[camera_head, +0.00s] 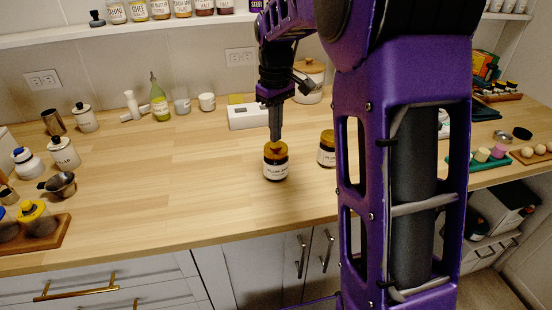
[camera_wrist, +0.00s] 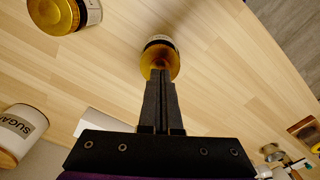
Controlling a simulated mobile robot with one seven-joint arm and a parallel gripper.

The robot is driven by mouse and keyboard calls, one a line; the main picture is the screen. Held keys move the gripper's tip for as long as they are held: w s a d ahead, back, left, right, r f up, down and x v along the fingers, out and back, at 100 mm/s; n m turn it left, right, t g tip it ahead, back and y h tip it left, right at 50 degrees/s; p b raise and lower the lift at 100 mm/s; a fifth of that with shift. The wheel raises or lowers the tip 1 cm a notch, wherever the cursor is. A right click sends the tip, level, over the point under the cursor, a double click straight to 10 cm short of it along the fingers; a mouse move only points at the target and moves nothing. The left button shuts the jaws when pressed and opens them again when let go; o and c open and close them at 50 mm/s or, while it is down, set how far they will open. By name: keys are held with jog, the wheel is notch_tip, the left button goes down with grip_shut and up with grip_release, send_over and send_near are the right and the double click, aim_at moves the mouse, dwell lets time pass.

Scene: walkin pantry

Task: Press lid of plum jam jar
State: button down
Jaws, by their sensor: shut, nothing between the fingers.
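The plum jam jar (camera_head: 276,168) stands upright on the wooden counter, dark with a pale label and a gold lid. The print on the label is small. My gripper (camera_head: 275,139) points down with its fingers together, and its tips are at the lid. In the wrist view the shut fingertips (camera_wrist: 159,72) overlap the near side of the gold lid (camera_wrist: 158,60). Whether they touch the lid or hover just above it, I cannot tell. A second gold-lidded jar (camera_head: 326,150) stands to the right, partly behind my arm; it also shows in the wrist view (camera_wrist: 62,14).
A white scale-like box (camera_head: 248,117) and a wooden-lidded canister (camera_head: 309,82) stand behind the jars. A green bottle (camera_head: 159,104) and cups stand at the back left. A wooden tray (camera_head: 50,238) is at the front left. The counter left of the jar is clear.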

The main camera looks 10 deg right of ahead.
jog(key=shift+f+b, duration=0.6)
jog(key=shift+f, duration=0.5)
dwell(0.6)
jog(key=shift+r, duration=0.1)
notch_tip(320, 180, up, 6)
jog(key=p, duration=0.5)
jog(key=shift+p, duration=0.35)
dwell(0.3)
